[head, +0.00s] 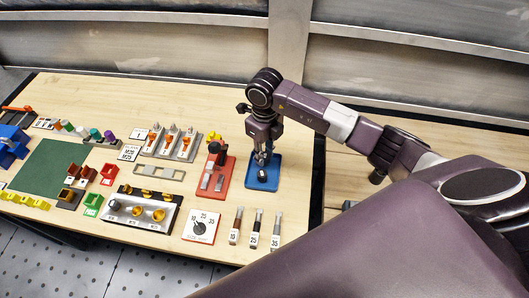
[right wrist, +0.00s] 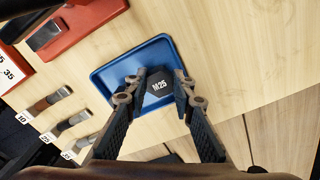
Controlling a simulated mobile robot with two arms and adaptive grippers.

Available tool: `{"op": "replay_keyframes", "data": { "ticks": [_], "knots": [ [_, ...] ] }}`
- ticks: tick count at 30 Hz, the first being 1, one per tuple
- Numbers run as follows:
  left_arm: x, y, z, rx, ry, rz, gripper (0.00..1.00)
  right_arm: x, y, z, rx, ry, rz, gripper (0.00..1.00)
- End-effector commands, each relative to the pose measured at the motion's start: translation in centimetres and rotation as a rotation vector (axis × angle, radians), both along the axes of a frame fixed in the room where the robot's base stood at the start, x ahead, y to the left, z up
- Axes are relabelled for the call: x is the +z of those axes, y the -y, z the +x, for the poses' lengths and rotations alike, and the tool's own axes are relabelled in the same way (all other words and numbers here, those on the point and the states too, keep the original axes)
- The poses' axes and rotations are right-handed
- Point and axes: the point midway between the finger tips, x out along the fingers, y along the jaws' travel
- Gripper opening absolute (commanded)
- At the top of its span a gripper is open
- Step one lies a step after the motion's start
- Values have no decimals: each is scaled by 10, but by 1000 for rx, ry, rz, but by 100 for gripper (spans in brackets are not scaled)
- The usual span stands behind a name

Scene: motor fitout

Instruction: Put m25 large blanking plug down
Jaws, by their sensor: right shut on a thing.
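The M25 large blanking plug (right wrist: 158,87) is a dark piece with a white "M25" label. My right gripper (right wrist: 163,88) is shut on it, with one fingertip on each side. In the head view the plug (head: 262,177) shows dark below the right gripper (head: 261,159), within the outline of the blue tray (head: 277,173). The tray's raised rim and bare floor also show in the right wrist view (right wrist: 125,66). I cannot tell whether the plug touches the tray floor. My left gripper is not in view.
A red stand (head: 227,176) is close to the tray's left. Several labelled tools (head: 254,228) lie in front, near a white dial card (head: 201,226). Metal fixtures and a green mat (head: 50,166) fill the table's left. Bare wood lies behind the tray; the table edge is to its right.

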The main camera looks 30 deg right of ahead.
Motion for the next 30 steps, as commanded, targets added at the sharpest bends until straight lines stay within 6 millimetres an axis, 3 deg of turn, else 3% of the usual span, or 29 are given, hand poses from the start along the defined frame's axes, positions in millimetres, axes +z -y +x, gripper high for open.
{"op": "replay_keyframes", "data": {
  "ticks": [2, 3, 7, 19, 23, 30],
  "knots": [
    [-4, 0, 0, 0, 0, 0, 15, -4, 0, 0, 0, 0, -1, 7],
    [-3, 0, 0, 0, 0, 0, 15, -3, 0, 0, 0, 0, 0, 26],
    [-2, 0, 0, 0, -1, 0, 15, -2, 0, 0, 0, 0, 0, 40],
    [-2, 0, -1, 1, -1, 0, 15, 5, 0, 1, 0, 2, 0, 40],
    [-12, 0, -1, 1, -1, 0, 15, 25, 1, 2, 1, 7, 0, 40],
    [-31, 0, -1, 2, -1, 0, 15, 78, 1, 2, 1, 7, 0, 40]
  ]
}}
